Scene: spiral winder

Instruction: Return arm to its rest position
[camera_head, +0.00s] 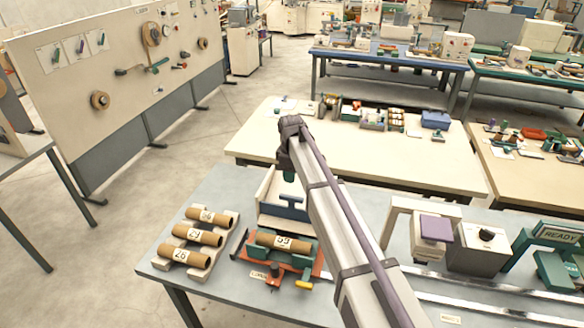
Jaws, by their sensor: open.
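My arm (340,220) rises from the bottom right and reaches up over the winder bench to a dark joint (291,130). My gripper's jaws cannot be made out; the arm hides that area. No object is seen held by the arm.
Left of the arm, a pale rack (168,252) holds three numbered brown tubes (198,237). Another tube (281,242), numbered 39, lies on a green and orange fixture. A grey machine (477,250) and a READY sign (558,234) stand right. Floor at left is clear.

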